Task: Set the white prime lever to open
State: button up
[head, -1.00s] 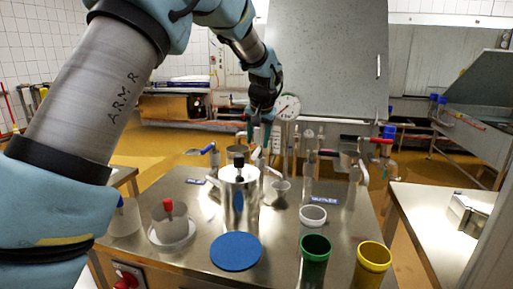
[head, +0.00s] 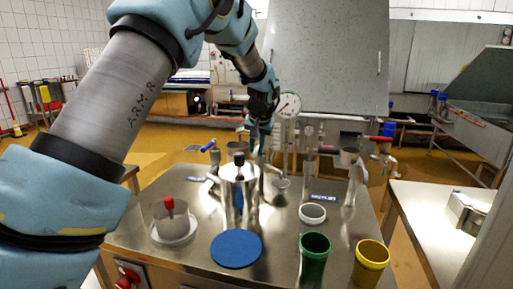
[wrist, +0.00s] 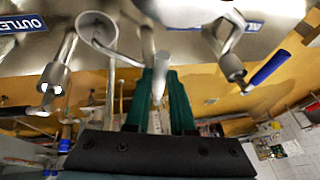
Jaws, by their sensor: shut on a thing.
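My gripper (wrist: 157,100) has its two green fingers on either side of the pale, tapered white prime lever (wrist: 161,78), and it is shut on it. In the head view my gripper (head: 259,135) reaches down behind the steel vessel with the black knob (head: 239,185). There the lever is mostly hidden by the fingers, and its exact angle is hard to tell. A blue-handled valve (head: 208,146) is to the left of the gripper, and it also shows at the right of the wrist view (wrist: 268,68).
A pressure gauge (head: 289,105) stands just right of my gripper. A red-handled valve (head: 380,139) is further right. A blue disc (head: 236,250), a green cup (head: 314,262) and a yellow cup (head: 370,266) are at the front of the steel table.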

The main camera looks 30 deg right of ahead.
grip_shut()
jog(key=shift+s+d, duration=0.1)
dwell(1.0)
jog(key=shift+s+d+n+y+p, duration=0.25)
jog(key=shift+d+n+y+p, duration=0.5)
jog(key=shift+n, duration=0.75)
jog(key=shift+s+d+n+y+p, duration=0.2)
jog(key=shift+d+n+y+p, duration=0.25)
jog(key=shift+d+n, duration=0.8)
jog(key=shift+s+d+n+y+p, duration=0.25)
jog(key=shift+d+n+y+p, duration=0.35)
jog(key=shift+n, duration=1.15)
jog(key=o, duration=0.6)
grip_release()
